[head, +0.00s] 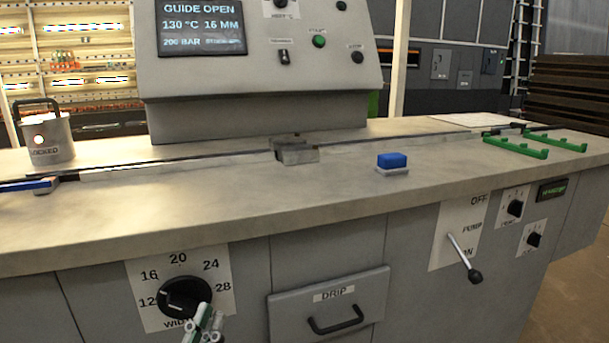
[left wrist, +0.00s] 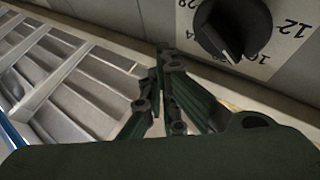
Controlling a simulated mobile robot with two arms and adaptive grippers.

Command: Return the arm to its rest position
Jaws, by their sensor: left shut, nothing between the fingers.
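My left gripper (head: 212,312) shows at the bottom of the head view, just below and right of the black width dial (head: 184,297). In the left wrist view the gripper's dark green fingers (left wrist: 164,54) are together with nothing between them. The dial (left wrist: 232,28) stands to the right of the fingertips there, with a gap between them. The dial sits on a white plate marked 12 to 28; I cannot tell its exact setting. Most of my left arm is hidden below the head view's edge. My right gripper is in neither view.
The grey machine front holds a DRIP drawer (head: 331,305) and a pump lever (head: 465,258). On the worktop (head: 230,195) are a blue block (head: 392,160), green brackets (head: 515,147) and a grey can (head: 46,140). A slatted grey surface (left wrist: 60,75) fills the wrist view's left.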

